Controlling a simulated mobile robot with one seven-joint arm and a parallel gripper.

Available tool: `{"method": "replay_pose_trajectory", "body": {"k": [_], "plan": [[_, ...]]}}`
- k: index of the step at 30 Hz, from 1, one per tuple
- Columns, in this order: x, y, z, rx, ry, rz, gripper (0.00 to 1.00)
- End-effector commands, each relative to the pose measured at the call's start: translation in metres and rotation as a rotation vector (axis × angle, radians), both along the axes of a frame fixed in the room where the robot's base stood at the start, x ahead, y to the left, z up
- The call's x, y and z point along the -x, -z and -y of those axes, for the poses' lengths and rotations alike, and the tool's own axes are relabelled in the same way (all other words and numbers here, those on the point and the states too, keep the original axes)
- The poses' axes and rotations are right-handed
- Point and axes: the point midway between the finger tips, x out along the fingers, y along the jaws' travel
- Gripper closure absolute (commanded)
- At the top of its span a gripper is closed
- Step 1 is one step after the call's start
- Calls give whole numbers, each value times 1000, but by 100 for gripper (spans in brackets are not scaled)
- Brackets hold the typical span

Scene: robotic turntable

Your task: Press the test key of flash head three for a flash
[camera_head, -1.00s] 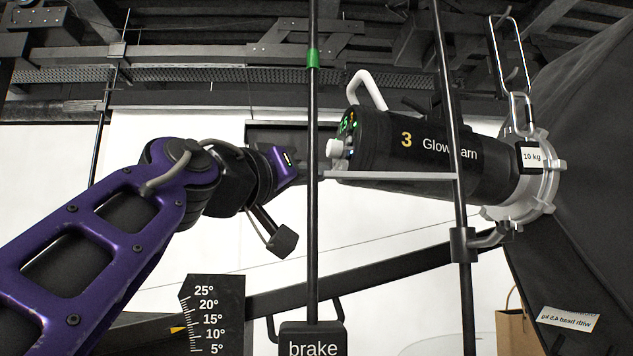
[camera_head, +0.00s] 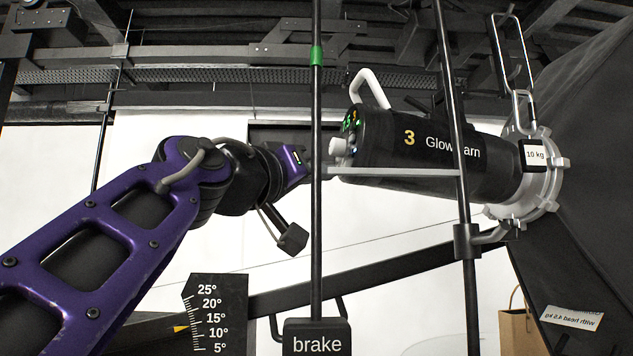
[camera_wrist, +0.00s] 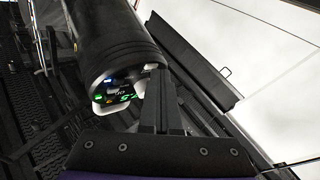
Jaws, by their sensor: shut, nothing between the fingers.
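Flash head three (camera_head: 385,140) is a black cylinder marked with a yellow 3, lying nearly level in the head view. Its rear panel (camera_head: 350,125) faces left, with green digits and a pale knob (camera_head: 338,147). In the wrist view, the flash head (camera_wrist: 112,38) fills the upper middle, and its panel (camera_wrist: 118,90) shows green digits and small blue and orange lights or keys. My gripper (camera_wrist: 158,78) is shut and empty, its tips close to the panel's right side. Contact cannot be told. The fingers partly hide the panel. In the head view, a dark upright hides my fingertips.
A dark upright (camera_head: 316,220) with a green band crosses in front of my gripper, above a "brake" block (camera_head: 317,338). A second upright (camera_head: 458,150) crosses the flash head. An angle scale (camera_head: 215,315) stands below. A large black softbox (camera_head: 590,150) is at right.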

Motion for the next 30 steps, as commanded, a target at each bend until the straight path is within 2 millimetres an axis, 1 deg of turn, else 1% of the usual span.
{"method": "replay_pose_trajectory", "body": {"k": [5,13,24,26,30], "plan": [[0,0,-1,-1,2,-1,100],[2,-1,-14,0,1,-1,100],[2,-2,-16,-1,0,-1,100],[3,-2,-19,0,1,-1,100],[4,-5,-31,1,0,0,100]]}}
